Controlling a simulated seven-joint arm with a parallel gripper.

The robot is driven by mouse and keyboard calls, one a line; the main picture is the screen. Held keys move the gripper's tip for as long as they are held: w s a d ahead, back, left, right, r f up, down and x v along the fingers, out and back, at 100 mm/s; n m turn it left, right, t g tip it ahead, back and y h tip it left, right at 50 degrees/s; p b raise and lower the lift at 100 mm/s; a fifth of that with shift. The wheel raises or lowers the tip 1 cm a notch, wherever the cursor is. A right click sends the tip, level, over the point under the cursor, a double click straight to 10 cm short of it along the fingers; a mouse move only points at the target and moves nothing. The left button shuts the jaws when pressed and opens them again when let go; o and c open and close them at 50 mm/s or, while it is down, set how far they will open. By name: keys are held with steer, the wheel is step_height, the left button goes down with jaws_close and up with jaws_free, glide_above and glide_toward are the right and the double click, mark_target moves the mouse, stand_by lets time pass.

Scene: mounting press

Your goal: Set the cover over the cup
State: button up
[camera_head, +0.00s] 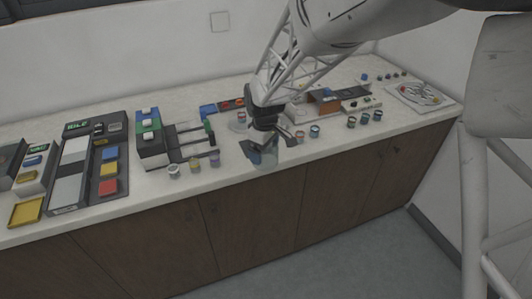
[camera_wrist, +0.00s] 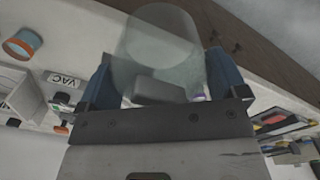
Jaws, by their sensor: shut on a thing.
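My gripper (camera_head: 265,150) is shut on a clear, see-through cylindrical cover (camera_head: 266,158). In the wrist view the cover (camera_wrist: 160,50) sits between the two blue fingers of my gripper (camera_wrist: 157,85). In the head view it hangs near the counter's front edge. Several small cups stand along the counter, and I cannot tell which is the task's cup.
A tray with coloured blocks (camera_head: 108,170) lies further left. A white plate (camera_head: 420,95) lies at the right end.

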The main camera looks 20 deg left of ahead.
steer(key=w+a+r, duration=0.2)
steer(key=w+a, duration=1.7)
steer(key=w, duration=0.2)
steer(key=shift+w+a+r, duration=0.2)
steer(key=shift+w+r, duration=0.15)
steer(key=shift+f, duration=0.1)
steer(key=shift+f, duration=3.1)
steer(key=shift+f, duration=0.15)
stand_by(0.6)
steer(key=o, duration=0.6)
steer(key=shift+o, duration=0.2)
step_height(320, 180, up, 7)
stand_by(1.2)
